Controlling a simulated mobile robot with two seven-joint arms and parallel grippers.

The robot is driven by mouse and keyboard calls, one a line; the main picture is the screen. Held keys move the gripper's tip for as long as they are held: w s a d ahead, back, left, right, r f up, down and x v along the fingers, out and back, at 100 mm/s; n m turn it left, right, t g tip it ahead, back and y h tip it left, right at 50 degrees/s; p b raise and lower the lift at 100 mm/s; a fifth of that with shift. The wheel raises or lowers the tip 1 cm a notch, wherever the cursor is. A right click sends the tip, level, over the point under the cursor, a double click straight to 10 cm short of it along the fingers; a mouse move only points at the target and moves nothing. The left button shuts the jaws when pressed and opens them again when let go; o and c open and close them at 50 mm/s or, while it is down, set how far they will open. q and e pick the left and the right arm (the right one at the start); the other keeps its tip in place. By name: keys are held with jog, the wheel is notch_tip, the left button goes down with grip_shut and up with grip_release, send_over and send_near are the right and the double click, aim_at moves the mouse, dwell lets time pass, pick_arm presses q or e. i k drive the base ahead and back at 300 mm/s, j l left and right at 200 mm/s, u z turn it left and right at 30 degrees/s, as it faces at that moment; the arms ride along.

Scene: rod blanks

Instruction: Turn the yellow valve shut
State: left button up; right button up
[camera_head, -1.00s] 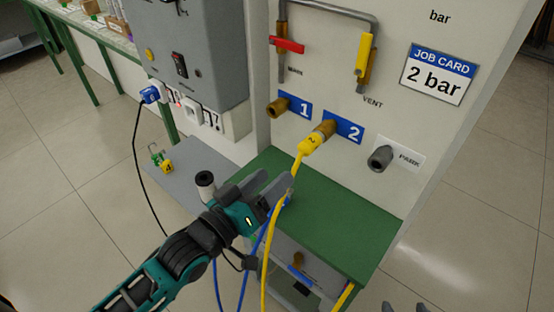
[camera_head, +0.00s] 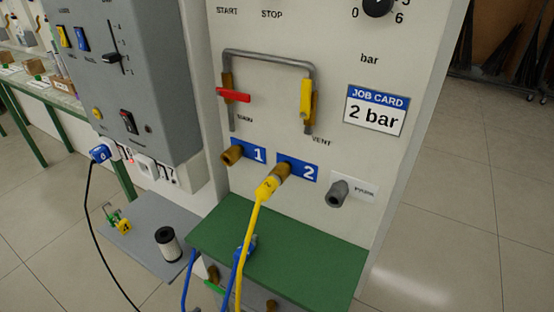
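The yellow valve handle (camera_head: 306,98) is on the upright panel, on the right leg of a grey bent pipe (camera_head: 268,55), above the word VENT. The handle stands upright, in line with that pipe leg. A brass valve body shows beside and behind it. A red valve handle (camera_head: 234,95) is on the left leg above the partly legible label MAIN. It lies crosswise to its pipe. Neither of my grippers is in view, so nothing of mine touches the valves here.
A yellow hose (camera_head: 250,235) is plugged into brass port 2 (camera_head: 280,172). Brass port 1 (camera_head: 231,155) is empty. The grey PARK fitting (camera_head: 337,193) sticks out to the right. A green bench top (camera_head: 300,250) juts out below. A job card (camera_head: 375,110) reads 2 bar.

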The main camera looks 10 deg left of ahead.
aim_at(306, 88)
jog(key=k+j+u, duration=0.1)
jog(key=j, duration=0.5)
jog(key=k+j+u, duration=0.15)
jog(key=j, duration=0.45)
jog(key=i+j, duration=0.15)
jog(key=u, duration=0.05)
